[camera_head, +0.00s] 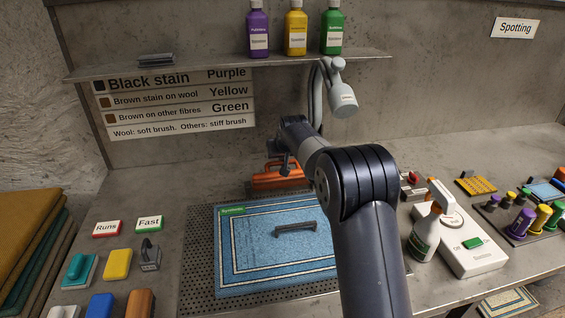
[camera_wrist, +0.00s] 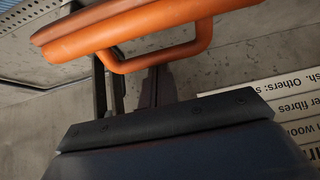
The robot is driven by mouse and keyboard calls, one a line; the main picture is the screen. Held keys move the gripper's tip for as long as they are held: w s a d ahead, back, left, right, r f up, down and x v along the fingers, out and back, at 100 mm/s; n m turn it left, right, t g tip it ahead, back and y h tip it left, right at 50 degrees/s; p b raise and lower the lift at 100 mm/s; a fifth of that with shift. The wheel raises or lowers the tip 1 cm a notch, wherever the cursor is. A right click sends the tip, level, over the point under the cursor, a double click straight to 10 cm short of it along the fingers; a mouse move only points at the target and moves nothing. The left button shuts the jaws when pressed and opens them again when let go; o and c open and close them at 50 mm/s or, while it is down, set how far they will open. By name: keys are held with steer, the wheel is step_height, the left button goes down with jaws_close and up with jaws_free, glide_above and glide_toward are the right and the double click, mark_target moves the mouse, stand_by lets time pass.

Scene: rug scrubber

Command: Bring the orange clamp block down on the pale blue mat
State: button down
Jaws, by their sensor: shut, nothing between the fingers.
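The orange clamp block (camera_head: 266,182) stands at the back edge of the pale blue mat (camera_head: 265,278), partly hidden by my arm. In the wrist view the clamp block (camera_wrist: 150,27) fills the top, with its looped orange handle (camera_wrist: 203,42) showing. My gripper (camera_head: 285,164) is at the clamp block, shut and with nothing held. In the wrist view its dark fingers show close by the handle loop; I cannot tell whether they touch it. The mat has a green label and white border lines, and a dark bar lies on it.
The mat lies on a dark perforated plate (camera_head: 198,265). A spray bottle (camera_head: 426,232) and a white device (camera_head: 470,245) stand at right. Brushes and sponges (camera_head: 118,263) lie at left. A shelf (camera_head: 190,67) with bottles hangs above, and a grey lamp-like head (camera_head: 342,98) hangs near my arm.

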mark_target(286, 181)
steer(key=shift+s+d+f+t+y+b, duration=0.25)
steer(key=shift+s+t+b, duration=0.5)
steer(key=shift+b, duration=1.7)
steer(key=shift+s+d+f+t+y+b, duration=0.1)
steer(key=shift+s+f+t+b, duration=0.4)
steer(key=shift+b, duration=2)
steer(key=shift+s+d+f+t+y+b, duration=0.15)
steer(key=shift+s+t+b, duration=0.8)
steer(key=shift+b, duration=1.5)
steer(key=s+t+b, duration=0.1)
steer(key=b, duration=0.2)
steer(key=s+f+b, duration=0.1)
steer(key=s+b, duration=0.1)
steer(key=b, duration=0.2)
steer(key=s+t+b, duration=0.1)
steer(key=b, duration=0.3)
steer(key=shift+s+d+f+t+y, duration=0.15)
steer(key=shift+d+f+t+y, duration=0.15)
steer(key=shift+d+f, duration=0.05)
steer(key=shift+s+d+f+b, duration=0.15)
steer(key=shift+s+f+b, duration=0.4)
steer(key=shift+b, duration=0.1)
steer(key=shift+s, duration=0.1)
